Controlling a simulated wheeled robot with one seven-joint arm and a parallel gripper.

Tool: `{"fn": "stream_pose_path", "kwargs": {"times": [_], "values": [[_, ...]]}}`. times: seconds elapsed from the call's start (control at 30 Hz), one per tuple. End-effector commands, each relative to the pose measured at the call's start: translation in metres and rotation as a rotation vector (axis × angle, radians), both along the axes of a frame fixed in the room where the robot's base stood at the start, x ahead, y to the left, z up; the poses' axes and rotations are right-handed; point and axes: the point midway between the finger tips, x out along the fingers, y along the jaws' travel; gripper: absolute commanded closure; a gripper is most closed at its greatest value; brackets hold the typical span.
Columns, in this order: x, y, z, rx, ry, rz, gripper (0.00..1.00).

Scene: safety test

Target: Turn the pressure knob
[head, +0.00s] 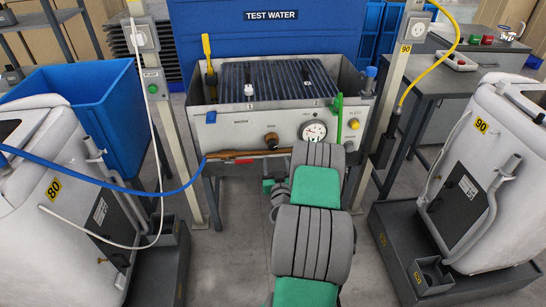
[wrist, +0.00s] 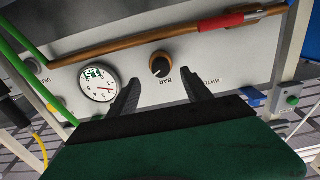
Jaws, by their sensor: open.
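The pressure knob (head: 271,140) is a small dark round knob with a brown rim on the front panel of the test tank. It sits left of the round white pressure gauge (head: 313,131). In the wrist view the knob (wrist: 161,66) has a pale pointer mark and the word BAR beside it. The gauge (wrist: 100,82) is to its left there, with a red needle. My gripper (wrist: 159,77) is open and empty. Its two dark fingers point at the panel, one to each side of the knob in the picture. Whether they touch it I cannot tell. My arm hides the fingers in the head view.
A brown pipe (head: 235,154) with a red section (wrist: 222,22) runs along the panel close to the knob. A green hose (head: 339,115) hangs right of the gauge. A yellow knob (head: 353,124) is farther right.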

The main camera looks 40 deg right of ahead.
Motion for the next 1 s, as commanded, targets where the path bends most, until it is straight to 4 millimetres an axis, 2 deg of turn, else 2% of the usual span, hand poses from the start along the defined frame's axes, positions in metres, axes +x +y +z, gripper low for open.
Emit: {"fn": "stream_pose_path", "kwargs": {"times": [0.2, 0.53, 0.87, 1.0], "values": [[0.020, -0.013, 0.006, -0.003, -0.002, -0.001, 0.42], [0.060, -0.040, 0.004, -0.003, -0.001, 0.002, 0.42], [0.063, -0.043, 0.003, -0.001, -0.002, -0.001, 0.43], [0.063, -0.043, 0.003, -0.001, -0.002, 0.000, 0.55]]}}
